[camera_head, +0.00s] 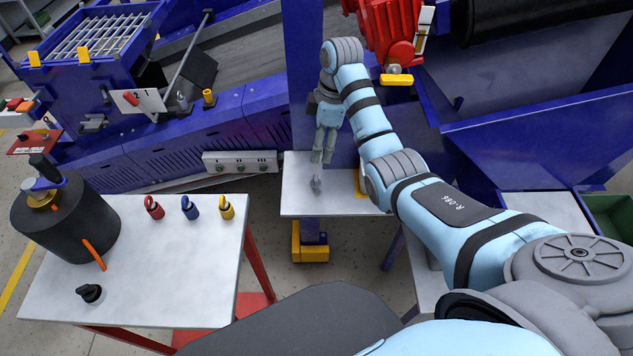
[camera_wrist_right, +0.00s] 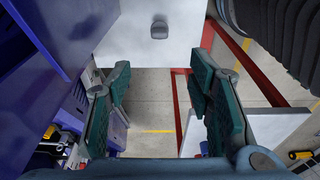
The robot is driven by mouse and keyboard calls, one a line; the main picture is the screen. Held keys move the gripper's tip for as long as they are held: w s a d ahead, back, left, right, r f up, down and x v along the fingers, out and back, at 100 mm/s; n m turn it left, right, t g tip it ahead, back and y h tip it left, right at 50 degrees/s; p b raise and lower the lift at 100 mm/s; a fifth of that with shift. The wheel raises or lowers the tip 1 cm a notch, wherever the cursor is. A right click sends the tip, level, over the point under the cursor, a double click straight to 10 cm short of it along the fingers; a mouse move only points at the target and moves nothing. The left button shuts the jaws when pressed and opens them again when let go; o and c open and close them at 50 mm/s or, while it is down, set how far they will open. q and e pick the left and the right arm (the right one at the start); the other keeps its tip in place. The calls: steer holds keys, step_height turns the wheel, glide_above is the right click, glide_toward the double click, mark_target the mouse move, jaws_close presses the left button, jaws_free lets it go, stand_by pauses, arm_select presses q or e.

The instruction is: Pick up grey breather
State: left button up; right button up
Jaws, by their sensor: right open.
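The grey breather (camera_head: 316,185) is a small grey piece on the small white shelf in the middle of the head view. In the right wrist view the breather (camera_wrist_right: 159,30) shows near the top centre, on the white surface. My right gripper (camera_head: 322,158) points down just above and behind the breather in the head view. In the wrist view the right gripper (camera_wrist_right: 160,98) has its green-padded fingers wide apart with nothing between them. The breather lies beyond the fingers, apart from them. My left gripper is not in view.
A blue post (camera_head: 303,75) rises behind the white shelf (camera_head: 340,200). A white table (camera_head: 165,290) at left holds a black cylinder (camera_head: 68,225), a black knob (camera_head: 90,293) and red, blue and yellow padlocks (camera_head: 190,207). A red machine part (camera_head: 390,30) hangs above right.

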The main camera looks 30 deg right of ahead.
mark_target(316, 177)
steer(key=f+b, duration=0.1)
steer(key=f, duration=0.8)
steer(key=a+f+b, duration=0.1)
steer(key=f, duration=0.4)
steer(key=shift+w+a+b, duration=0.1)
steer(key=shift+w+b, duration=0.15)
steer(key=shift+b, duration=0.1)
steer(key=shift+r, duration=0.15)
jaws_close()
